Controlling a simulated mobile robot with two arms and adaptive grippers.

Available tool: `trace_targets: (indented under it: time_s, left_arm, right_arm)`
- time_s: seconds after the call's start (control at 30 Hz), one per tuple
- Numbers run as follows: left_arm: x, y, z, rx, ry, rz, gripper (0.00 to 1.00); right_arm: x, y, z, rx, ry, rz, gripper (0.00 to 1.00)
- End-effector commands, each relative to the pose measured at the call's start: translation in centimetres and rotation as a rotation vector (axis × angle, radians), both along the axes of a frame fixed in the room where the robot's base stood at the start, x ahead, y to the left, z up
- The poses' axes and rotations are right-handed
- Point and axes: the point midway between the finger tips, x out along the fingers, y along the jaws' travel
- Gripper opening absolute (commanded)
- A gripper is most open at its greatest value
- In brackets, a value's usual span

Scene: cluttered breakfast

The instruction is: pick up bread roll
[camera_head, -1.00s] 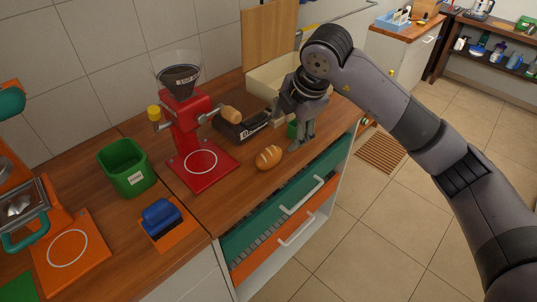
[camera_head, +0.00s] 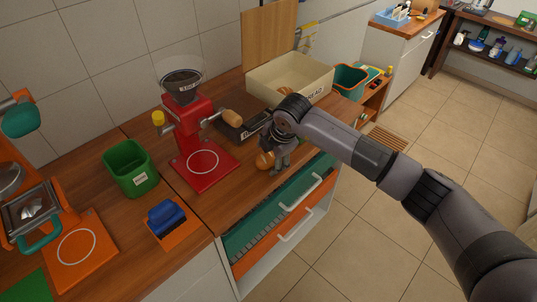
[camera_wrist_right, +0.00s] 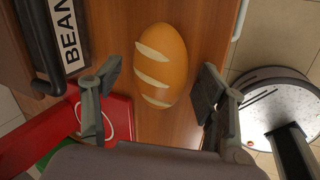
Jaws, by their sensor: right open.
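The bread roll (camera_wrist_right: 162,66) is golden with pale slashes and lies on the wooden counter. In the wrist view it is between and just beyond the two open fingers of my right gripper (camera_wrist_right: 156,100), with no finger clearly touching it. In the head view the roll (camera_head: 264,161) is partly hidden by my right gripper (camera_head: 279,170), which is above and beside it near the counter's front edge. My left gripper is not in view.
A red grinder (camera_head: 188,125) stands left of the roll. A dark box (camera_head: 240,127), labelled BEAN in the wrist view (camera_wrist_right: 67,35), is behind it. A cream bread bin (camera_head: 290,80) with its wooden lid up stands at the back. A green container (camera_head: 130,168) is farther left.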

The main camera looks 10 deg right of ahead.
Motion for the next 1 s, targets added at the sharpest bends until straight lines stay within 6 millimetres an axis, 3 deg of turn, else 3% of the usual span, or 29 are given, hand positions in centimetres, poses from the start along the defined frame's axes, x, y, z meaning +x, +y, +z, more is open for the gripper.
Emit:
trace_targets:
  time_s: [0.27, 1.0]
  left_arm:
    - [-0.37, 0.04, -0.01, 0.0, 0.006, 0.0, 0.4]
    - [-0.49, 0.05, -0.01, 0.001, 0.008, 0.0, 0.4]
  right_arm:
    - [0.15, 0.02, -0.37, -0.001, -0.001, 0.001, 0.67]
    - [0.15, 0.02, -0.32, 0.0, -0.001, 0.0, 0.17]
